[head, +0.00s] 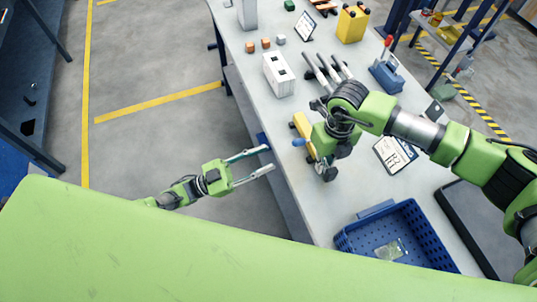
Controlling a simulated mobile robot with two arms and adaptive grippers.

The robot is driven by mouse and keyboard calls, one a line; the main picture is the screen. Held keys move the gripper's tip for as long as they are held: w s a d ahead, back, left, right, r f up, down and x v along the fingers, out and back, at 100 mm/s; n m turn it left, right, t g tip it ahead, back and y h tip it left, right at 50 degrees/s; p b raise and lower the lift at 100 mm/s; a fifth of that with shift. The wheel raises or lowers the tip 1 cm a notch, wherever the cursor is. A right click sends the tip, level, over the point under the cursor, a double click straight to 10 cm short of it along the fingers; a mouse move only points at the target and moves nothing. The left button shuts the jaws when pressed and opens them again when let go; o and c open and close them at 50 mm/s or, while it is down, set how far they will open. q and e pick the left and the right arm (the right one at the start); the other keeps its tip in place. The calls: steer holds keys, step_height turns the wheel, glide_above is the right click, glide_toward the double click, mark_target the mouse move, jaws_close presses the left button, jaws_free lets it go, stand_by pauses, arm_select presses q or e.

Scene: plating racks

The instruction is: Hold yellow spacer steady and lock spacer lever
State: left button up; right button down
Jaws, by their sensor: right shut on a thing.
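The yellow spacer (302,125) lies near the left edge of the table, partly hidden behind my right gripper. A small blue piece (299,142) sticks out to its left and may be the lever; how it is set cannot be told. My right gripper (325,168) reaches down over the spacer and is shut on it, though the contact itself is mostly hidden. My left gripper (270,158) is open and empty, beside the table's left edge, its two long fingers pointing right toward the spacer, apart from it.
A blue basket (358,240) with a small clear packet (391,250) stands at the near end of the table (300,212). A white box (278,74), small cubes, a yellow container (352,25) and a blue holder (385,77) stand farther back. Open floor lies left.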

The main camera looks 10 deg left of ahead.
steer(key=c, duration=2)
jaws_free()
